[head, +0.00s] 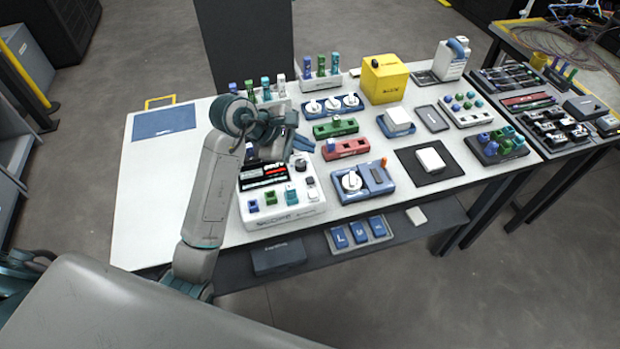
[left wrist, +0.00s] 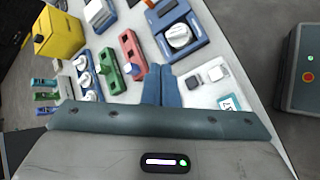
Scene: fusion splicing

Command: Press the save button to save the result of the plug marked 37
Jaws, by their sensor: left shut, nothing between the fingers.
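A white scope unit (head: 283,214) sits at the table's front edge, with a dark screen (head: 263,176) showing a red band. Blue, green and teal plugs stand in a row on its front. A teal plug (head: 291,193) is the rightmost; a teal-edged tag (left wrist: 230,103) shows in the left wrist view, its number too small to read surely. Right of the screen are a dark knob (head: 301,165) and small buttons (head: 309,181). A grey button (left wrist: 194,83) and a white one (left wrist: 217,74) show close up. My left gripper (head: 303,142) is shut and empty above the unit's back right. I see no right gripper.
A blue unit with a white dial (head: 352,181) stands to the right. Red (head: 346,148) and green (head: 336,128) blocks lie behind it. A yellow box (head: 384,80) stands at the back. The table's left part (head: 150,190) is mostly clear.

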